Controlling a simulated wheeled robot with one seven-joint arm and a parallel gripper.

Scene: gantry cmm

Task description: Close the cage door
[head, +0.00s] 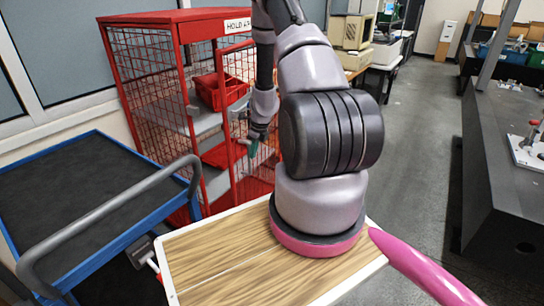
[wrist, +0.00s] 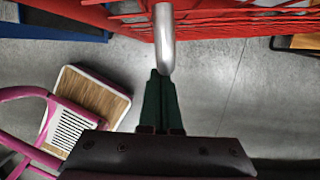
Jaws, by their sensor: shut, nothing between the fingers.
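The red mesh cage (head: 152,82) stands at the left centre in the head view, with a "HOLD" sign on top. Its front shows an open gap, with shelves visible inside. A red mesh panel (head: 256,188), apparently the door, shows beside my arm; my arm hides part of it, so its exact angle is unclear. My gripper (head: 252,147), with green fingers, is in front of the cage. In the wrist view the gripper (wrist: 160,76) is shut and empty, its tips at the lower end of a silver bar handle (wrist: 164,38) by red mesh (wrist: 235,22). Contact is unclear.
A red bin (head: 222,90) sits inside the cage. A blue-edged cart (head: 85,190) with a grey handle stands at the left. A dark granite table (head: 510,150) is at the right. Grey floor (head: 415,130) lies free between.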

